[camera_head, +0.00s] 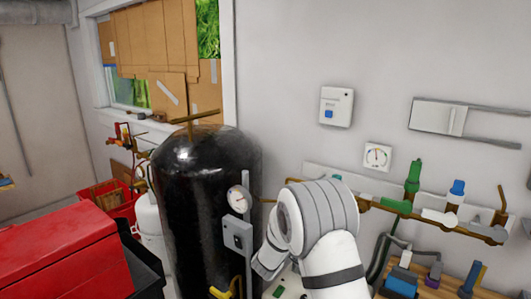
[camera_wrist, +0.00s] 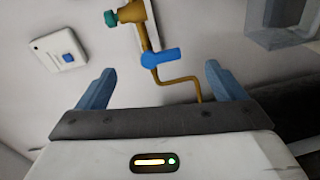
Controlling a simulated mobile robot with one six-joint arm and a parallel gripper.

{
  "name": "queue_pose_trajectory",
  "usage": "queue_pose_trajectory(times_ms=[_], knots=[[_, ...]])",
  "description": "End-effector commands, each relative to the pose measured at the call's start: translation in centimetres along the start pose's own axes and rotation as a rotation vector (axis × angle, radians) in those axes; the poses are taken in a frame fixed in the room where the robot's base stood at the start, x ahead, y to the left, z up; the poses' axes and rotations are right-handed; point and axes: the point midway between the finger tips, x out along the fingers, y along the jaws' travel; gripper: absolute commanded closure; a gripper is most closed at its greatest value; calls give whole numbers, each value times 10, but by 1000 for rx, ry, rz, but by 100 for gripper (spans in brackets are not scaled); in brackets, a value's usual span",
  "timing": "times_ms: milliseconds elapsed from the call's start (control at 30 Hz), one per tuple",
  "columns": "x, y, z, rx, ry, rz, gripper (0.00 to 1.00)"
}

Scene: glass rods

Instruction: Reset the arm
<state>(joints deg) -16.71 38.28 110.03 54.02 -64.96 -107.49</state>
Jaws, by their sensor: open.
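My gripper (camera_wrist: 162,90) is in the wrist view, with its two blue-grey fingers wide apart and nothing between them. Beyond the fingers are a brass pipe (camera_wrist: 177,82) and a blue valve handle (camera_wrist: 155,60) on the wall. In the head view my white and grey arm is raised at the lower middle, in front of the wall. The gripper itself is hidden behind the arm there. No glass rods can be made out in either view.
A black tank (camera_head: 200,215) with a gauge (camera_head: 238,199) stands left of my arm. Right of it, brass pipework (camera_head: 430,215) runs along the wall above several small items. A red box (camera_head: 60,255) is at the lower left. A white wall box (camera_head: 336,106) hangs above.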

Motion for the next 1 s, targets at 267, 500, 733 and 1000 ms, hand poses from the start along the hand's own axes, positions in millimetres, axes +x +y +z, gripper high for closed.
queue_pose_trajectory(times_ms=[267,500,733,1000], knots=[[-11,32,-6,215,124,-149,10],[-53,70,-1,477,237,-419,10],[-133,92,38,685,197,-775,10],[-244,95,132,817,-128,-1088,10]])
